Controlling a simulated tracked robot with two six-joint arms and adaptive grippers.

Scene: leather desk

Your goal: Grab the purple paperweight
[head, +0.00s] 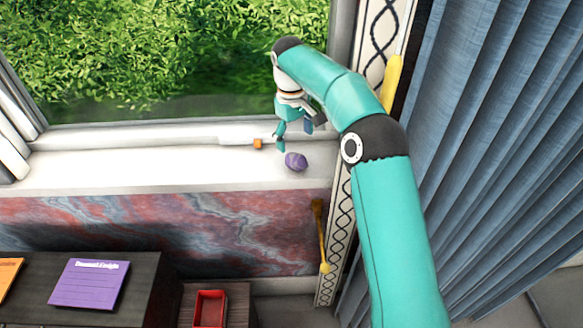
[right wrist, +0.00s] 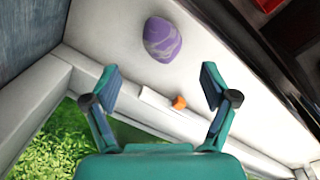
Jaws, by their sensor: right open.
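The purple paperweight (head: 296,161) lies on the white window sill, near its right end. It is a rounded lump with paler streaks, and it also shows in the right wrist view (right wrist: 161,39), at the top middle. My right gripper (head: 295,141) is above the sill, close to the paperweight. In the right wrist view its two fingers (right wrist: 161,80) are spread apart with nothing between them. The paperweight lies beyond the fingertips, apart from them. My left gripper is not in either view.
Blue curtains (head: 490,120) hang at the right. Below are a purple document (head: 90,284) and a red tray (head: 210,309). The sill's left part is clear.

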